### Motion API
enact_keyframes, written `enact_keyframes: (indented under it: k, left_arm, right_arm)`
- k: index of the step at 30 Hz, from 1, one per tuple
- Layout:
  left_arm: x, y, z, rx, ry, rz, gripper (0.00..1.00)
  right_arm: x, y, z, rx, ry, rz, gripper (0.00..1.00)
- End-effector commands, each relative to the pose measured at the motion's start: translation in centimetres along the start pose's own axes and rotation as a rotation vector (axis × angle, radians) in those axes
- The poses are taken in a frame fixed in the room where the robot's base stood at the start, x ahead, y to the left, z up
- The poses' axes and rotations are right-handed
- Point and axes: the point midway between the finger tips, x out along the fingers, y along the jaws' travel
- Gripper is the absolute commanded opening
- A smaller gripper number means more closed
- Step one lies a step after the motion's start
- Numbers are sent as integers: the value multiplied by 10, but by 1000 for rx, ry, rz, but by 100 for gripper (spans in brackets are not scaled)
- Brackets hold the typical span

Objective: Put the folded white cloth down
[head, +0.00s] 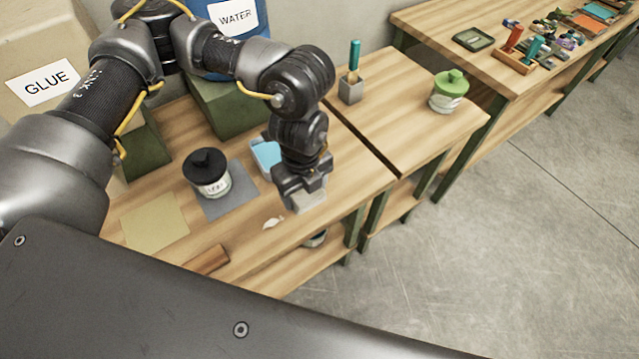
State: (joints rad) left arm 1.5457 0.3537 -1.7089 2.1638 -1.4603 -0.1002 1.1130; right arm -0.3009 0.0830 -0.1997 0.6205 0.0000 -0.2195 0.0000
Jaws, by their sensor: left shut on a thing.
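My left gripper (301,188) reaches down from the left over the right part of the near workbench. It is shut on the folded white cloth (310,202), a small pale pad showing below the fingers. The fingers hide part of the cloth. It is low over the wooden bench top (345,188), near its front edge; I cannot tell whether it touches the wood. My right gripper is not in view.
A black-lidded jar (208,182) stands on a grey sheet (237,201) left of the gripper. A light blue item (265,154) is just behind. A white scrap (273,223), tan sheet (155,222) and brown block (207,259) lie nearby. A green-lidded jar (447,98) stands farther right.

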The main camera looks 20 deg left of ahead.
Motion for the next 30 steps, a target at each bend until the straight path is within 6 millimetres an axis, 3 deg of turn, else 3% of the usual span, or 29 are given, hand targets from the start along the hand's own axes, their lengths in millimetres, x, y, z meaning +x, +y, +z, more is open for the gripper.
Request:
enact_keyframes:
  k: [3, 12, 21, 30]
  left_arm:
    - [11, -25, 16, -11, 2, 3, 46]
    - [62, -59, 38, -3, 2, 2, 46]
    - [71, -66, 43, -1, 1, 0, 46]
    - [102, -67, 44, -1, 1, 1, 46]
  right_arm:
    - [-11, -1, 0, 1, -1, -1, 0]
    - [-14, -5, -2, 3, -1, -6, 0]
    - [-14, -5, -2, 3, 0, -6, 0]
    - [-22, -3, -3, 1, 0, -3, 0]
